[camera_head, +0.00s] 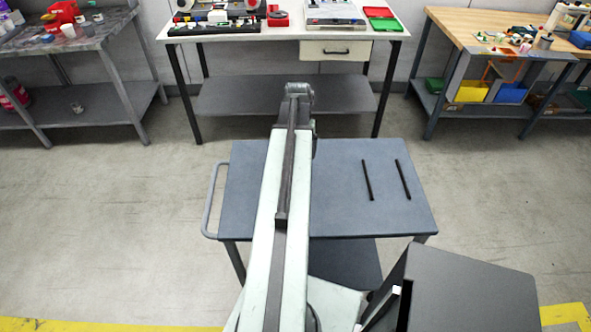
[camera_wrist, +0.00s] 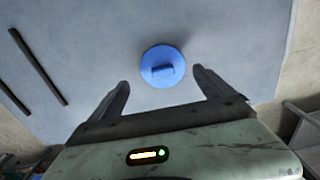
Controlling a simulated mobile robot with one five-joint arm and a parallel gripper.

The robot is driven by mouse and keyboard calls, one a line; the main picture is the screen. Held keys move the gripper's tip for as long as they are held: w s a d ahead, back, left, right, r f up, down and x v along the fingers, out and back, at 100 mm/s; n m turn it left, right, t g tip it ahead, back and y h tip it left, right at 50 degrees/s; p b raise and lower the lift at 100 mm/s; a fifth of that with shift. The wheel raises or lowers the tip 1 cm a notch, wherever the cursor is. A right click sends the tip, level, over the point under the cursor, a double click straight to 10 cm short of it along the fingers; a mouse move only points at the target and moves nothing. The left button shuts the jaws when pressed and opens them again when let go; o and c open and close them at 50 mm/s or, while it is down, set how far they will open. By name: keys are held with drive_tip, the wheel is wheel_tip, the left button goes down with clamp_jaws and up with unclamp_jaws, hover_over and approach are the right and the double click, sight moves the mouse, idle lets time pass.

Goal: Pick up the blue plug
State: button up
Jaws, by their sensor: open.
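The blue plug (camera_wrist: 161,66) is a round blue disc with a small raised grip bar across its middle. It lies on the grey cart top (camera_wrist: 95,40) in the wrist view. My gripper (camera_wrist: 162,80) is open, with its two dark fingers apart. The plug appears just beyond the fingertips, roughly centred between them, and nothing is held. In the head view my arm covers the part of the cart where the plug would be, so the plug is hidden there. My gripper's fingers cannot be made out in that view.
Two thin dark bars (camera_head: 367,180) lie on the right part of the cart top (camera_head: 335,215). A handle (camera_head: 212,200) is on the cart's left side. Behind stands a white workbench (camera_head: 385,33) with machines and trays. Other benches stand at left and right, with open floor between.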

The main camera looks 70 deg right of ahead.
drive_tip(key=f+b, duration=0.5)
drive_tip(key=shift+w+a+f, duration=0.1)
drive_tip(key=shift+w+f, duration=0.05)
drive_tip(key=shift+w, duration=0.1)
drive_tip(key=c, duration=1.2)
drive_tip(key=shift+r, duration=0.2)
